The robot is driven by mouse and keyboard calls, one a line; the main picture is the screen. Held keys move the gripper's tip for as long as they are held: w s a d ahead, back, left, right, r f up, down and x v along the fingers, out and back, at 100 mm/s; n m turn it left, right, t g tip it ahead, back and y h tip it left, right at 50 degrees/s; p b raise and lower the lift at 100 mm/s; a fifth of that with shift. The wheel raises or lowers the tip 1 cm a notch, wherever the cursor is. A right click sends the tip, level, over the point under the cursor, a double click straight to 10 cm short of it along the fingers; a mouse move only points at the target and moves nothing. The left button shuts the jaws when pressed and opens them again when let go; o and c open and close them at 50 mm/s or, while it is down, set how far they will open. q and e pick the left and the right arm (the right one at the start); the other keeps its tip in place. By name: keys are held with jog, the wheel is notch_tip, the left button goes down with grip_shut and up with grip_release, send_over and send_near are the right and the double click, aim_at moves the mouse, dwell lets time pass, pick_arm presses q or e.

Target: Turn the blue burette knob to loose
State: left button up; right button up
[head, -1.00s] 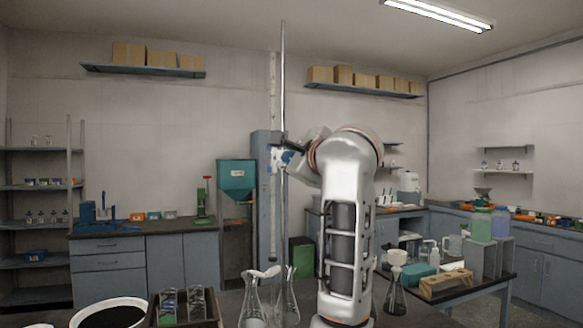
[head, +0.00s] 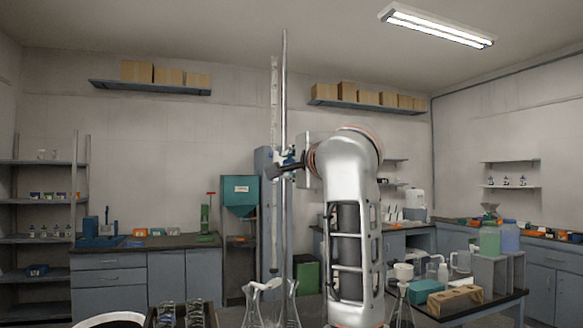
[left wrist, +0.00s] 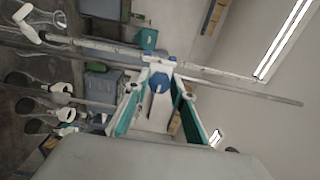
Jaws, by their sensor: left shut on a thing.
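The burette (head: 274,100) stands upright beside a metal stand rod (head: 284,80) in the head view. A clamp with a blue knob sits on them at mid-height; in the left wrist view the knob (left wrist: 158,84) is in front of the white clamp body (left wrist: 160,65). My left gripper (head: 287,168) reaches the clamp from the right, its dark fingers level across the rod. In the left wrist view its two teal-lined fingers (left wrist: 159,92) are on either side of the blue knob, shut on it. In the head view the fingers partly hide the knob. My right gripper is not in view.
Conical flasks (head: 254,306) stand below the burette. A rack of glassware (head: 181,318) and a white-rimmed bowl (head: 110,318) are at the front left. A side table (head: 490,300) with bottles is at the right. The space left of the burette is clear.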

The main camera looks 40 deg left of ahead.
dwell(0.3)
pick_arm(q)
jog(key=o, duration=1.1)
jog(key=v, duration=1.2)
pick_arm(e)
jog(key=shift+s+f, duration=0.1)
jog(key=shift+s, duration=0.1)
